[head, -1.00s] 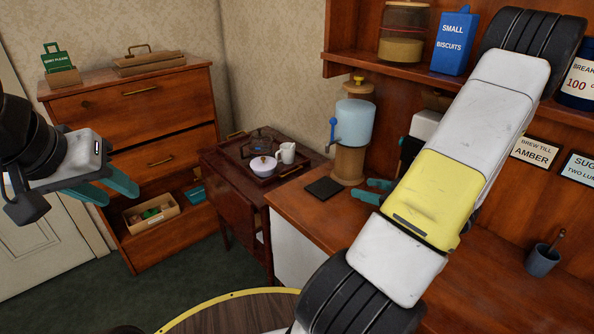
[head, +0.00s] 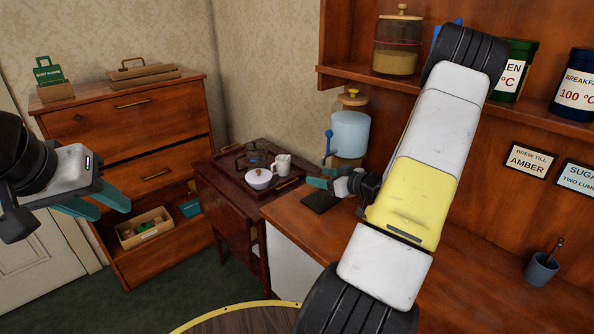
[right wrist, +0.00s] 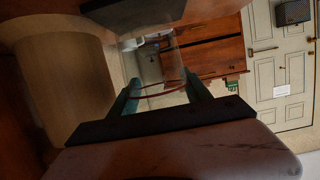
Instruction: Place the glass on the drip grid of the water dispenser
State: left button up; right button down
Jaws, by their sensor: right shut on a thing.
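The water dispenser (head: 350,132) stands at the back of the counter, with a pale blue tank, a wooden stand and a blue tap lever (head: 327,146). Its dark square drip grid (head: 320,203) lies in front of the stand. My right gripper (head: 318,180) is above the grid, in front of the stand. In the right wrist view its fingers (right wrist: 163,92) are shut on the clear glass (right wrist: 168,66), which has reddish lines on it. The glass is hard to make out in the head view. My left gripper (head: 96,203) is open and empty at the left, far from the dispenser.
A dark side table with a tray (head: 290,184) holds a lidded white bowl (head: 258,178) and a white jug (head: 282,164). A drawer chest (head: 130,125) stands behind. A cup (head: 541,268) is on the counter at right. The counter's middle is partly hidden by my right arm.

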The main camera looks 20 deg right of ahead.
jog(key=x, duration=0.3)
jog(key=shift+w+r, duration=0.1)
jog(key=shift+r, duration=0.25)
jog(key=shift+f, duration=0.6)
jog(key=shift+f, duration=0.15)
jog(key=shift+c, duration=2.4)
grip_release()
jog(key=shift+d, duration=0.1)
jog(key=shift+s+d, duration=0.1)
jog(key=shift+s, duration=0.3)
jog(key=v, duration=1.1)
jog(key=shift+s+r, duration=0.3)
